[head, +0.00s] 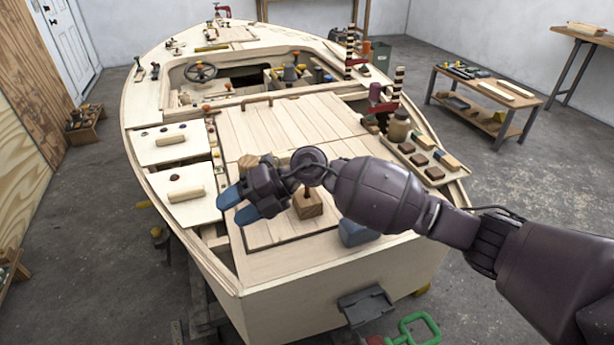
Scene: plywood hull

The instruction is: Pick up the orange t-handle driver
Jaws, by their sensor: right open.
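I cannot clearly make out the orange t-handle driver. A small orange-topped piece (206,108) stands on the left deck, and another orange piece (228,87) is beyond it; both are too small to identify. A wooden block (308,207) with a reddish upright piece stands on the hatch, partly behind my right arm, so its top is hidden. My right gripper (238,206) has blue fingertips, is open and looks empty. It is above the near left part of the hull, left of the block. My left gripper is not in view.
The plywood hull (340,275) fills the middle. A blue-grey box (355,232) sits under my right forearm. A tray with dark blocks (433,173) lies on the right side deck. White panels (184,190) lie on the left. A workbench (487,92) stands at right.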

